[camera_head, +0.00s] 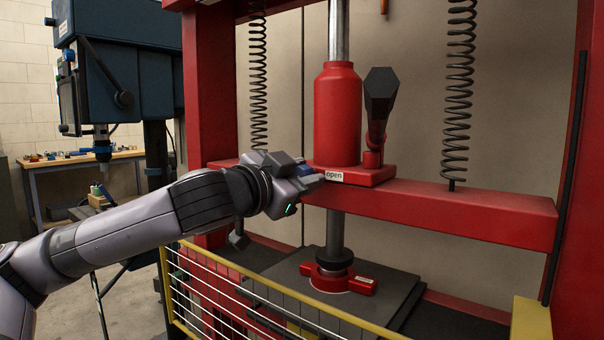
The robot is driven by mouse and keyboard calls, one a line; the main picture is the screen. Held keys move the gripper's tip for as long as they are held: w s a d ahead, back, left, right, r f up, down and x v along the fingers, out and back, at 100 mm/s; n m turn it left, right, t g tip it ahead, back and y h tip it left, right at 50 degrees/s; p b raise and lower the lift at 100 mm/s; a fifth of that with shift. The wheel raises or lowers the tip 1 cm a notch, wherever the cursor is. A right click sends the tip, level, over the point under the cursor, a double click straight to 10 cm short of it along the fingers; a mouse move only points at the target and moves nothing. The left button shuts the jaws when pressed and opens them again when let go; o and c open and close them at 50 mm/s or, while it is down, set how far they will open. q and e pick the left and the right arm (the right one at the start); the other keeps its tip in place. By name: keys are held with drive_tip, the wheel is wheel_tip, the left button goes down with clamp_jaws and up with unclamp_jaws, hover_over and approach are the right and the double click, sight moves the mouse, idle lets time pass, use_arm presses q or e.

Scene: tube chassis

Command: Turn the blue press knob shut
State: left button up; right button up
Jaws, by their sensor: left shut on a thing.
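The blue press knob (306,170) sits at the left side of the red jack base, mostly hidden by my left gripper (308,178). A small white label reading "open" (334,176) is just right of it on the front of the base. My left arm comes in from the left, and its gripper is shut on the knob. The knob's exact angle cannot be told. My right gripper is not in view.
The red press has a jack cylinder (338,115), a black handle (380,97), a crossbeam (450,211) and springs (459,90). A yellow guard rail (262,289) stands in front. A blue drill press (125,75) and a workbench (75,162) are at left.

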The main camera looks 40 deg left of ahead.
use_arm(q)
drive_tip(key=m+p, duration=0.2)
drive_tip(key=m, duration=0.3)
drive_tip(key=m+p, duration=0.2)
drive_tip(key=m, duration=0.3)
drive_tip(key=shift+m, duration=0.3)
drive_tip(key=m+p, duration=0.1)
drive_tip(key=m, duration=0.1)
drive_tip(key=shift+m, duration=0.4)
drive_tip(key=shift+m+p, duration=0.4)
drive_tip(key=shift+m, duration=0.7)
drive_tip(key=shift+m+h, duration=0.3)
drive_tip(key=shift+m, duration=0.7)
drive_tip(key=shift+p, duration=0.3)
drive_tip(key=o, duration=1)
drive_tip(key=shift+o, duration=0.2)
